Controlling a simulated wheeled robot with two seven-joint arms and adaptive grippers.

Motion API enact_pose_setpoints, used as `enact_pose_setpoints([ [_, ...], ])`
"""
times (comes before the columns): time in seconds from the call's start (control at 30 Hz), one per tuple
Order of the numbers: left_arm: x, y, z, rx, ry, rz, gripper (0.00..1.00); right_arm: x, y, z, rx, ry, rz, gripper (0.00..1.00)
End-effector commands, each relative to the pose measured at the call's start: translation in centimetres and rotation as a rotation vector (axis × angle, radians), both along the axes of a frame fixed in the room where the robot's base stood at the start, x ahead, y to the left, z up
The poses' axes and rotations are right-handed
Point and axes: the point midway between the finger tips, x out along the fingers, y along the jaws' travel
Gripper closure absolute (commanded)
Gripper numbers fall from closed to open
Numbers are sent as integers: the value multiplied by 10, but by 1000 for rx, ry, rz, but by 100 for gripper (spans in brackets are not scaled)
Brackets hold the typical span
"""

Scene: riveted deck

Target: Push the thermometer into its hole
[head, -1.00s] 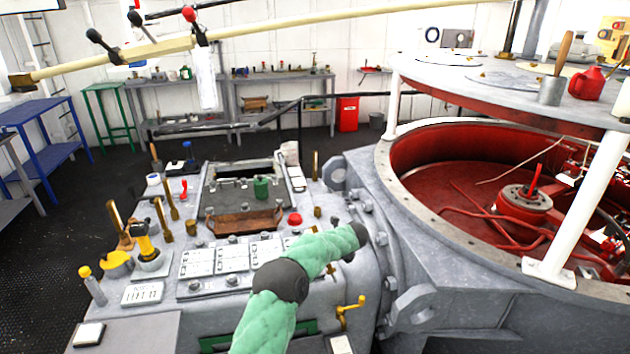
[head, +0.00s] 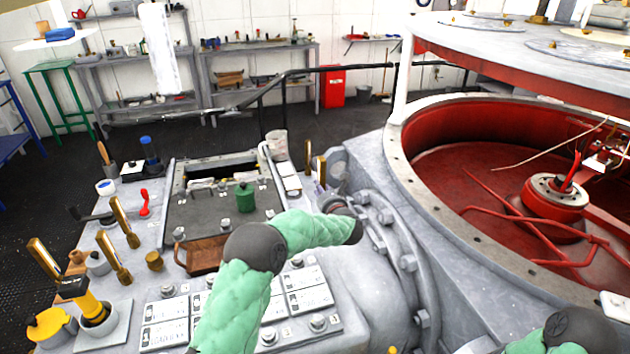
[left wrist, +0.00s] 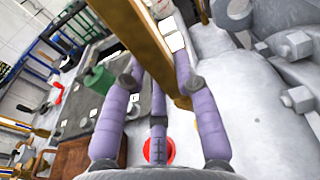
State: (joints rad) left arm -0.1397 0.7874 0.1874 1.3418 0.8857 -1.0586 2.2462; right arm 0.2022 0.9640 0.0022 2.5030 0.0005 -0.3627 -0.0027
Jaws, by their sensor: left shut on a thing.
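My left gripper (head: 325,190) has purple fingers and is mostly hidden behind its green-sleeved wrist in the head view. It is shut on a brass thermometer (head: 320,170), which stands up above the far right part of the grey console. In the left wrist view the same brass bar (left wrist: 148,50) runs slantwise between the purple fingers (left wrist: 160,85), its lower end near the right fingertip. I cannot make out the hole or whether the lower end is in it. My right gripper is out of the picture; only part of my right arm shows at the bottom right.
A second brass piece (head: 308,154) stands close beside the held one. A green knob (head: 245,198) sits on the dark hatch plate to the left. A red button (left wrist: 158,152) lies below the fingers. The big red-lined drum (head: 450,170) rises at the right.

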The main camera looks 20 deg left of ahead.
Motion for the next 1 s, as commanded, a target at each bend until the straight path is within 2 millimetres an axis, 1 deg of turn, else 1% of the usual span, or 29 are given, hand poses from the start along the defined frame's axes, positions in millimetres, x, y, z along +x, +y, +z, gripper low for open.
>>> enact_pose_setpoints([
  [0.1, 0, -1, 1, 5, -8, -5, 99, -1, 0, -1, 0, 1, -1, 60],
  [0.27, 0, -1, -6, 4, -7, -3, 99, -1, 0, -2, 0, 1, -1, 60],
  [0.73, 0, 0, -45, 4, -6, -2, 99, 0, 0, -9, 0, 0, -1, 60],
  [1.0, 0, 0, -49, 4, -8, -2, 99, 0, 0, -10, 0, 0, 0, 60],
])
